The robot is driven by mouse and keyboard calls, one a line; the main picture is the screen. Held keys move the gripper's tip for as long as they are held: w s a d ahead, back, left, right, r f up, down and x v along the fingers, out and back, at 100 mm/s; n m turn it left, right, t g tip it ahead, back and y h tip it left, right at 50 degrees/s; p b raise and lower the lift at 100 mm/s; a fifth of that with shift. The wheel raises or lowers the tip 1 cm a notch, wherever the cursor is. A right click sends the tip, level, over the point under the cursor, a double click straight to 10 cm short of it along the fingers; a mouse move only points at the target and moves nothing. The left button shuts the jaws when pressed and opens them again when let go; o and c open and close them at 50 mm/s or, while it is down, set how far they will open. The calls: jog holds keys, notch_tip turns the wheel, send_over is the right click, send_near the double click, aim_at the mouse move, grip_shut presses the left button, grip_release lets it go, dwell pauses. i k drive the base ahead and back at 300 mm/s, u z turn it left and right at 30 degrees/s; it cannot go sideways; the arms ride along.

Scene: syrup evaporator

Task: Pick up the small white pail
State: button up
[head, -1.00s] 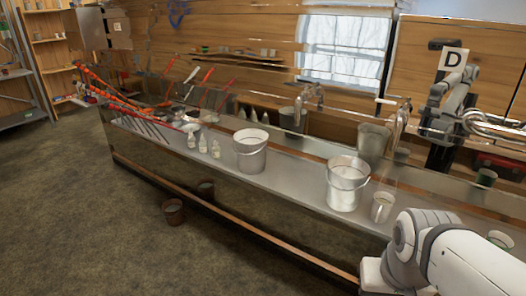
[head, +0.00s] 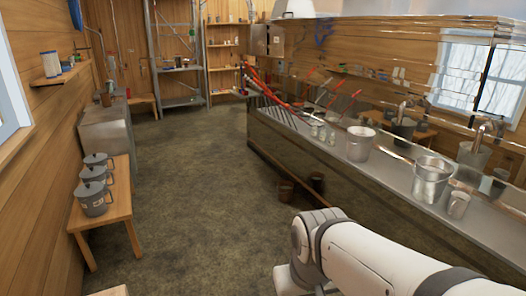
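A small whitish pail (head: 359,144) stands upright on the long steel counter (head: 390,172), near its middle. A shinier, silvery-white pail (head: 431,180) with a handle stands closer to me on the same counter. I cannot tell for sure which of the two is the small white pail. A small cup (head: 458,205) stands beside the nearer pail. My white arm reaches in from the bottom right, in front of the counter. My gripper is out of view, so its opening and contents are hidden.
A wooden bench (head: 113,208) with three grey lidded pots (head: 93,190) stands at the left. Red-handled tools (head: 262,85) lie at the counter's far end. The floor between is clear.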

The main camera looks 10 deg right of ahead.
aim_at(360, 139)
jog(key=z, duration=0.05)
jog(key=i, duration=1.95)
jog(key=z, duration=0.85)
jog(key=i, duration=1.35)
jog(key=z, duration=0.45)
